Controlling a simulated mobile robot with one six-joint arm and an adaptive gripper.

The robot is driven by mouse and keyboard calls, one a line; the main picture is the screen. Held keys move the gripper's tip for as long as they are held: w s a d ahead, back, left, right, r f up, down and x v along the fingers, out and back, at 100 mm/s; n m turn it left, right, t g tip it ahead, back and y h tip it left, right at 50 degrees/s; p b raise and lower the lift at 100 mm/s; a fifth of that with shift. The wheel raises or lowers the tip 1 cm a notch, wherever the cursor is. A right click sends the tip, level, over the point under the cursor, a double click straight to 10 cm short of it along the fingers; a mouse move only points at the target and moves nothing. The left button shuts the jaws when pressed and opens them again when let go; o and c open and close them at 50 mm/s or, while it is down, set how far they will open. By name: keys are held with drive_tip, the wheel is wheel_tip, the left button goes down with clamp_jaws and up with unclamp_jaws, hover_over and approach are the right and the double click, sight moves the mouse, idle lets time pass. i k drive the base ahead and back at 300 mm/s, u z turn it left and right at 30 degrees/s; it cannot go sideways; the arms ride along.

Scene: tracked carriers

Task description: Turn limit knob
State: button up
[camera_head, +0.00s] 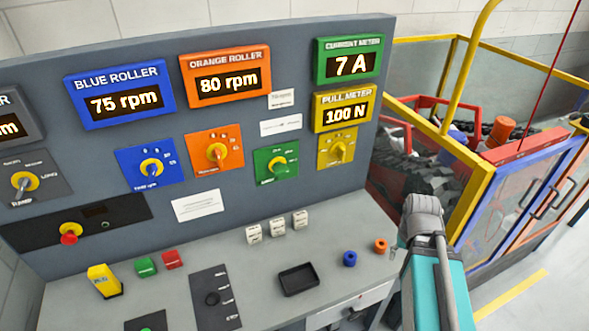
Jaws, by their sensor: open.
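The green-plated knob (278,165) sits below the green current meter (348,60), which reads 7 A. The yellow-plated knob (341,150) sits just right of it, below the yellow pull meter (343,112), which reads 100 N. The orange-plated knob (217,152), blue-plated knob (152,168) and grey-plated knob (22,181) are further left. The small plate lettering is too blurred to show which knob is marked limit. My arm shows at the lower right, but no gripper fingers are visible.
A red stop button (69,236) sticks out at the left. A yellow-railed enclosure (468,160) stands at right.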

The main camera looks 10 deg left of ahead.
sight(278, 168)
drive_tip(key=z, duration=0.2)
drive_tip(key=k, duration=1.25)
drive_tip(key=u, duration=0.8)
drive_tip(key=i, duration=0.5)
